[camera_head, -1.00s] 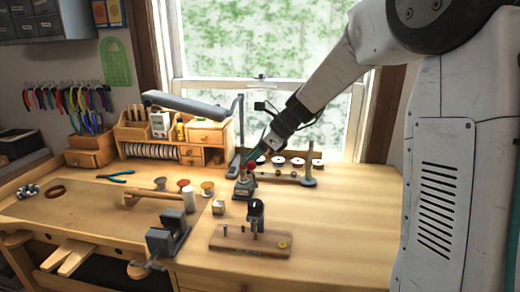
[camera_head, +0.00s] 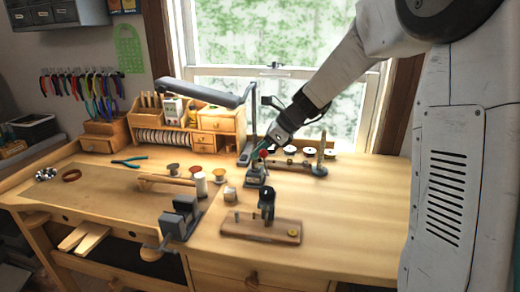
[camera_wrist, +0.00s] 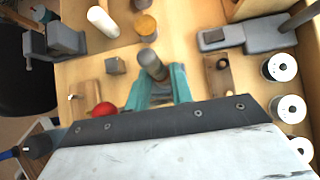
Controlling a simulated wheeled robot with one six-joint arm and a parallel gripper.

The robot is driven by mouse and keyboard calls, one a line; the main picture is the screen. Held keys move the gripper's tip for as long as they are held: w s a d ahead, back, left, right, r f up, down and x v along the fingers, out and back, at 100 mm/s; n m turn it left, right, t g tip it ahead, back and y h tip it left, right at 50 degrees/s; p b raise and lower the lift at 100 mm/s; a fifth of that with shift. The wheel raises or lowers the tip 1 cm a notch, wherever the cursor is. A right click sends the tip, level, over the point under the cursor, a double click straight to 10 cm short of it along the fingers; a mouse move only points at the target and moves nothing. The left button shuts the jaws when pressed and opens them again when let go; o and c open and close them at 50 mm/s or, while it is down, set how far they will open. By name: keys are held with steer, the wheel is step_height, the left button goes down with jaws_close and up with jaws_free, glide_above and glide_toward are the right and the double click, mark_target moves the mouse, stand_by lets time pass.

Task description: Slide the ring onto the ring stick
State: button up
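My gripper (camera_wrist: 160,78) has two teal fingers with a gap between them. A grey-brown upright post (camera_wrist: 152,65) shows in this gap in the wrist view; I cannot tell if the fingers touch it. An upright post (camera_head: 321,150), possibly the ring stick, stands at the right end of the spool rack. I cannot make out the ring for certain.
A wooden board with a dark upright piece (camera_head: 266,205) lies in front. A grey vise (camera_head: 181,218), a white cylinder (camera_head: 201,185) and a small cube (camera_head: 230,194) are to the left. White spools (camera_wrist: 283,67) and the lamp base (camera_wrist: 240,36) are close behind. The bench's right side is clear.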

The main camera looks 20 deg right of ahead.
steer(key=shift+r, duration=0.1)
steer(key=shift+c, duration=0.3)
steer(key=shift+r, duration=1.5)
steer(key=shift+r, duration=1.55)
step_height(320, 180, up, 3)
steer(key=shift+r, duration=0.1)
steer(key=shift+s, duration=0.15)
